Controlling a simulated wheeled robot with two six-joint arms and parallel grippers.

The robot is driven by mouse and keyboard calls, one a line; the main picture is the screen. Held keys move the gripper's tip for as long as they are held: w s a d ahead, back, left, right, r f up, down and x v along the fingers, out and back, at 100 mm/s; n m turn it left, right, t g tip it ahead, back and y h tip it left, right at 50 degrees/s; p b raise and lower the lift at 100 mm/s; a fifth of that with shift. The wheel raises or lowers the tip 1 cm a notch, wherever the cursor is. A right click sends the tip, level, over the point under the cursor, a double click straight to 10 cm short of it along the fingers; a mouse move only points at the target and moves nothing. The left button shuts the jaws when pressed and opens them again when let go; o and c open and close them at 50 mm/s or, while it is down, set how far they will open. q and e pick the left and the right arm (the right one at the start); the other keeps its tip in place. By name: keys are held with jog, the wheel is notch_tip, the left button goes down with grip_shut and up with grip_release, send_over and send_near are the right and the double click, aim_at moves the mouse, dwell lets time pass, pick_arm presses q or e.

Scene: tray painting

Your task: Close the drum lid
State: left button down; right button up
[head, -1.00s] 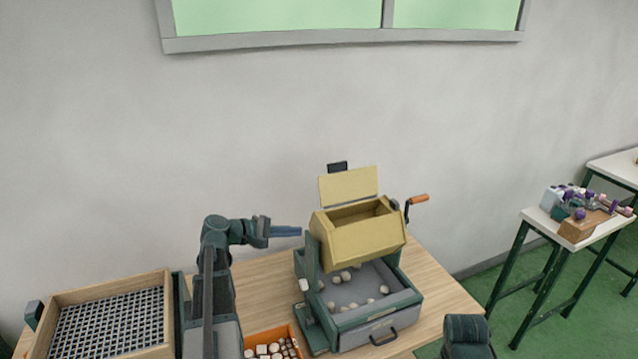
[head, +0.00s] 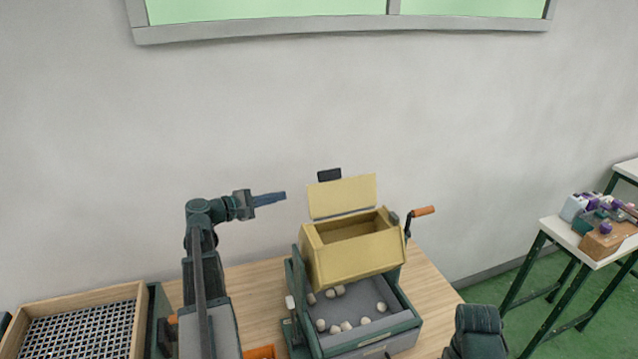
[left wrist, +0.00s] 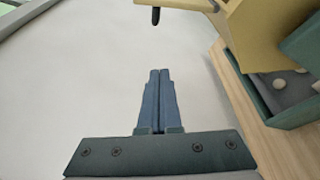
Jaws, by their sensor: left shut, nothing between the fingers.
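The yellow drum (head: 352,257) sits in its green frame above a drawer, with its top opening uncovered. Its lid (head: 342,196) stands up open at the back edge, with a dark tab (head: 329,175) on top. My left gripper (head: 284,197) is shut and empty, left of the raised lid and apart from it, at about the lid's height. In the left wrist view its blue fingers (left wrist: 159,82) are together, and part of the yellow drum (left wrist: 262,35) shows at the upper right. My right gripper does not show; only a dark part of my right arm is at the lower right.
The drawer (head: 366,341) under the drum holds several pale balls. A crank with an orange handle (head: 424,211) sticks out at the drum's right. A wooden tray with a mesh (head: 140,318) is at the left. A side table (head: 565,237) stands right. The wall is behind.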

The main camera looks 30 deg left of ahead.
aim_at(310, 190)
pick_arm(q)
jog(key=b+x, duration=0.2)
jog(key=x, duration=0.9)
jog(key=shift+s+d+r+p, duration=0.55)
jog(key=shift+s+r+p, duration=0.05)
jog(key=shift+s, duration=0.15)
jog(key=shift+s+d+r+p, duration=0.55)
jog(key=shift+s+d+p, duration=0.05)
jog(key=shift+s, duration=0.1)
jog(key=shift+s, duration=0.1)
jog(key=shift+s+d+r+m, duration=0.1)
jog(key=shift+d+r+m, duration=0.1)
jog(key=shift+m, duration=0.1)
